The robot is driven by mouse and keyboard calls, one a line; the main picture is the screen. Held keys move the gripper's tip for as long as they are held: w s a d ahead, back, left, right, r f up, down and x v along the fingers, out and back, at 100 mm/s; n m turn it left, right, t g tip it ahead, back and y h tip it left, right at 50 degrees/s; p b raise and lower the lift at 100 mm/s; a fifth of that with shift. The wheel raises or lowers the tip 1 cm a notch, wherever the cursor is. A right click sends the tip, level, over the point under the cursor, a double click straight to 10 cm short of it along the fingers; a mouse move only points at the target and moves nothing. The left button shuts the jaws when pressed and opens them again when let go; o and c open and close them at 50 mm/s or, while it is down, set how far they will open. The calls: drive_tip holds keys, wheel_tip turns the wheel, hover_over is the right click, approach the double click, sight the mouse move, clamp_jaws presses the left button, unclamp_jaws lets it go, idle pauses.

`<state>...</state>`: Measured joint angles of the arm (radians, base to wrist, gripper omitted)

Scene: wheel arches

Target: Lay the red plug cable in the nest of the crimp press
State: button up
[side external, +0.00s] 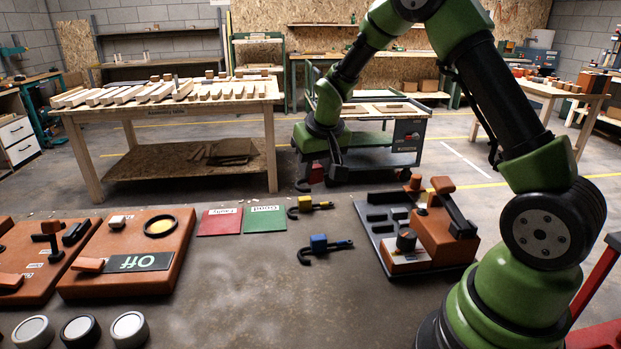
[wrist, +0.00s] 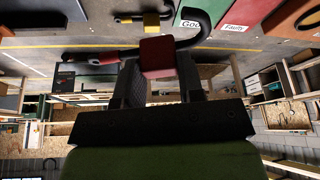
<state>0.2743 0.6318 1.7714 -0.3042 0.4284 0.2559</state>
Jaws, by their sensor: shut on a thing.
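My gripper (side external: 325,168) is shut on the red plug (side external: 317,173) and holds it in the air above the far part of the bench. In the wrist view the red plug (wrist: 157,56) sits between my fingertips (wrist: 160,76), and its black cable (wrist: 205,30) curves out to one side. The crimp press (side external: 440,232) stands at the right of the bench on a dark plate, with an orange-brown body and a black lever. My gripper is left of and beyond it, well apart. I cannot clearly make out the nest.
A yellow plug cable (side external: 306,204) and a blue plug cable (side external: 318,243) lie left of the press. A red card (side external: 220,222) and a green "Good" card (side external: 265,219) lie further left, beside an orange switch board (side external: 183,262). The front middle of the bench is clear.

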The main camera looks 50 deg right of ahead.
drive_tip(key=s+a+r+n+y, duration=0.2)
drive_tip(key=s+a+r+n, duration=0.15)
drive_tip(key=s, duration=0.25)
drive_tip(key=shift+s+d+f+m+g+h, duration=0.15)
drive_tip(key=shift+s+d+f+m+h, duration=0.65)
drive_tip(key=shift+d+f, duration=1.8)
drive_tip(key=shift+s+d+f+m+g+h, duration=0.1)
drive_tip(key=shift+s+d+f+m+h, duration=0.15)
drive_tip(key=shift+s+d+f+m, duration=1.2)
drive_tip(key=shift+s+d+f+m+g+h, duration=0.2)
drive_tip(key=shift+d+f+m+h, duration=0.75)
drive_tip(key=shift+d+f, duration=2.7)
drive_tip(key=shift+a+f+m+y, duration=0.2)
drive_tip(key=shift+f+m+y, duration=0.1)
drive_tip(key=shift+m+y, duration=0.1)
drive_tip(key=o, duration=1)
